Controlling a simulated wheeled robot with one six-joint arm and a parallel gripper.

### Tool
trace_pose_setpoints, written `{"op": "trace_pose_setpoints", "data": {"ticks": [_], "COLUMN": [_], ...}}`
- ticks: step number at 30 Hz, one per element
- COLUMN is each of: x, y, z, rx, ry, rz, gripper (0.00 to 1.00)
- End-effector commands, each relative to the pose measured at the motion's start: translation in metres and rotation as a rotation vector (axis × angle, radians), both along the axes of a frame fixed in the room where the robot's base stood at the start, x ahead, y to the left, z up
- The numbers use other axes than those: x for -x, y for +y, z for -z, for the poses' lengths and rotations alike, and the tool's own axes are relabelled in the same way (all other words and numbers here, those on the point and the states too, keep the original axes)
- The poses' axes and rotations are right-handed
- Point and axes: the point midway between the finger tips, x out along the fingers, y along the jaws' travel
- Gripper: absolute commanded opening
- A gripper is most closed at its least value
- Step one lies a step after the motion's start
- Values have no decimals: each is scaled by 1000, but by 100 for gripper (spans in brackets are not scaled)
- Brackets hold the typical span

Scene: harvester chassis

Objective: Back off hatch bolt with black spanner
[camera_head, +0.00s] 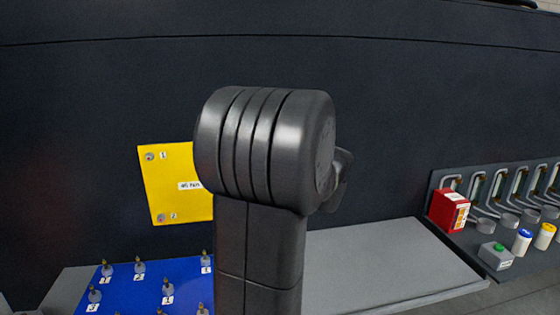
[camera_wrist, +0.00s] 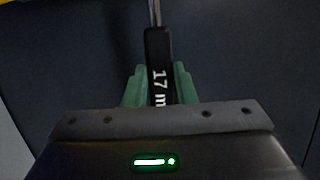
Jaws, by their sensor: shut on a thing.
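My gripper (camera_wrist: 160,88) is shut on the black spanner (camera_wrist: 157,50). The spanner's black handle, marked "17 m", lies between the green fingers, and a metal shaft runs up out of the top of the wrist view. The spanner's far end is out of view. In the head view my own dark arm hides the gripper and spanner. A yellow hatch plate (camera_head: 176,190) is on the dark chassis wall, left of my arm. It has bolts labelled 1 (camera_head: 150,156) and 2 (camera_head: 161,217) on its left edge. My arm covers its right side.
A blue board (camera_head: 130,292) with several numbered studs lies at the lower left. A grey ledge (camera_head: 385,265) runs along the wall at right. Further right are a red box (camera_head: 448,210), a green-buttoned box (camera_head: 496,256), capped containers (camera_head: 523,241) and a rack with metal loops.

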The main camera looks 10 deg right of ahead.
Motion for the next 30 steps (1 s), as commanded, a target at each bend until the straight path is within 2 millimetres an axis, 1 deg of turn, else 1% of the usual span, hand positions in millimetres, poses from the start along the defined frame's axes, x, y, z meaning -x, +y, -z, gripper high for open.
{"op": "trace_pose_setpoints", "data": {"ticks": [22,30], "x": [31,62], "y": [0,-1], "z": [-1,0], "rx": [2,1], "ry": [-1,-2], "rz": [1,2], "gripper": [0,0]}}
